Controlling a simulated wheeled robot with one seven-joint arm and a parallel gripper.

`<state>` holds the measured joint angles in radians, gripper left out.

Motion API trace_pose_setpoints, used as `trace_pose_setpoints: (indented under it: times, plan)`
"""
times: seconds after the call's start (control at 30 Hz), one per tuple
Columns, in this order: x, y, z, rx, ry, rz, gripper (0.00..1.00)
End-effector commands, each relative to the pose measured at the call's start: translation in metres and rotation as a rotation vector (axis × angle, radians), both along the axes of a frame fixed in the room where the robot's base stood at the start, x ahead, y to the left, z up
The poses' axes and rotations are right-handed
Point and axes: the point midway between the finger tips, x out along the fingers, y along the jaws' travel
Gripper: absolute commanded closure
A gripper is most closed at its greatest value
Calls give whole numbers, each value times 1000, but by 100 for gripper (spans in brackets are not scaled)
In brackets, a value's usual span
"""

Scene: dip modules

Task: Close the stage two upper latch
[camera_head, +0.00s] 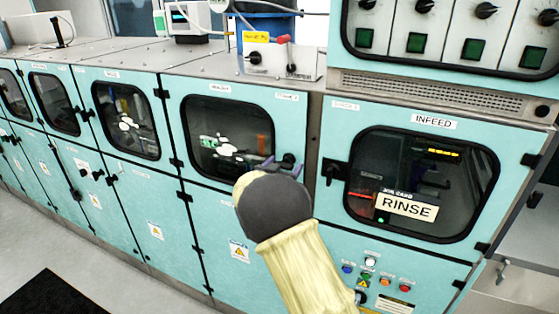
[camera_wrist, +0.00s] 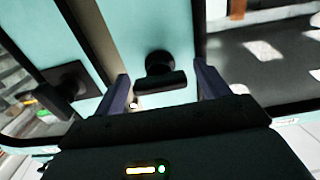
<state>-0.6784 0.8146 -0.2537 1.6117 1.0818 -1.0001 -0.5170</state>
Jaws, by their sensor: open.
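The upper door (camera_head: 228,140) with a dark window, left of the INFEED door, carries a black latch (camera_head: 288,160) at its right edge. Its small corner label seems to read STAGE 2. My gripper (camera_head: 282,166) is at this latch, with its purple fingers apart. In the wrist view, the latch's black round hub and crossbar handle (camera_wrist: 160,78) show between the two fingers of my gripper (camera_wrist: 162,80), with gaps on both sides. The handle looks crosswise in that view. My wrist hides the door's lower right corner in the head view.
The INFEED door (camera_head: 425,185), with a RINSE card, has its own black latch (camera_head: 331,170) close to my gripper's right. A second latch (camera_wrist: 66,90) shows left in the wrist view. A control box (camera_head: 278,62) with knobs stands above. More teal doors run left.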

Motion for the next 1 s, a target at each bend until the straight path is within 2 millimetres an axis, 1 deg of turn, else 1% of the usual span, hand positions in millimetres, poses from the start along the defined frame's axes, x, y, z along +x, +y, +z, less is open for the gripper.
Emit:
trace_pose_setpoints:
  times: [0.1, 0.33, 0.37, 0.5, 0.57, 0.6, 0.63, 0.67, 0.7, 1.0]
  plan:
    - [5, -1, 0, 0, 0, 3, 25]
    - [6, -1, 0, 0, 0, 3, 25]
    - [6, -1, -1, 0, 0, 3, 27]
    - [6, -1, 0, 0, 0, 2, 55]
    - [6, 0, 0, 0, 0, 3, 67]
    - [5, 0, 0, 0, 0, 4, 70]
    - [5, 23, -1, 4, -4, 13, 70]
    - [5, 15, 0, 2, -2, 9, 69]
    - [5, 11, 0, 2, -2, 11, 70]
    - [3, 9, -2, 46, -19, 17, 70]
